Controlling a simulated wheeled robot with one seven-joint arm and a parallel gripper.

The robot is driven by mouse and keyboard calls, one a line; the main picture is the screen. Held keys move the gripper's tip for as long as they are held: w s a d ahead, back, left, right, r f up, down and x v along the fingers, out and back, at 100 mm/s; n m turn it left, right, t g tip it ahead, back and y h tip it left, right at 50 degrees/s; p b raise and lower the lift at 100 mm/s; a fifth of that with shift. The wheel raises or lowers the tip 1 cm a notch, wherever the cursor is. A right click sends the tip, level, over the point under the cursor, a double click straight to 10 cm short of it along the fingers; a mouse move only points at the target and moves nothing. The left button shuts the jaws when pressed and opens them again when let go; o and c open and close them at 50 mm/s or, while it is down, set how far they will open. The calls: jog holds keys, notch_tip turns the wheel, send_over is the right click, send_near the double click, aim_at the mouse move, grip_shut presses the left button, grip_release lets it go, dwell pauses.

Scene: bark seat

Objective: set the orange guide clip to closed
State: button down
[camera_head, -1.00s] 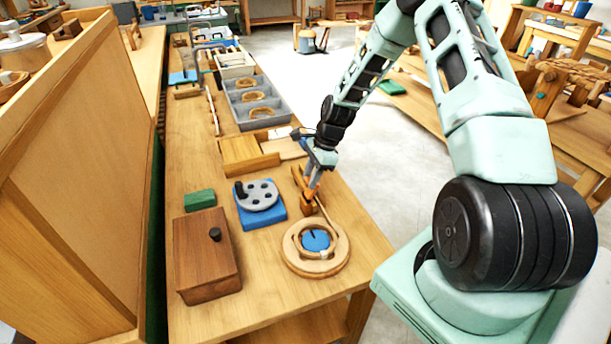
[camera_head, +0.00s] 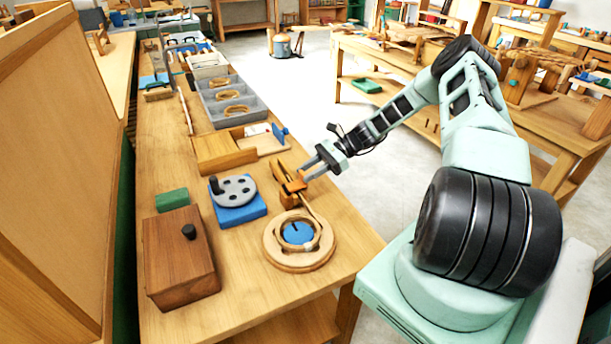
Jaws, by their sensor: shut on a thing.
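The orange guide clip (camera_head: 288,177) stands on the workbench near its right edge, just behind the round wooden ring fixture (camera_head: 276,255). A thin light strip runs from the clip's base toward the ring. My gripper (camera_head: 306,171) reaches in from the right, its fingers at the clip's upper part, and is shut on it. The fingers hide part of the clip's right side. At this size I cannot tell whether the clip is open or closed.
A blue base with a grey holed disc (camera_head: 236,189) stands left of the clip. A brown lidded box (camera_head: 176,262) and a green block (camera_head: 172,199) lie farther left. A wooden block (camera_head: 222,152) and a grey divided tray (camera_head: 217,111) are behind.

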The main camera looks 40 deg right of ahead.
jog(key=shift+d+f+y+b, duration=0.3)
jog(key=shift+f+y+b, duration=0.15)
jog(key=shift+y+b, duration=0.15)
jog(key=c, duration=1)
grip_release()
jog(key=shift+c, duration=0.2)
jog(key=b+v, duration=0.4)
jog(key=v, duration=1.3)
jog(key=shift+s+d+f, duration=0.2)
jog(key=shift+s, duration=0.1)
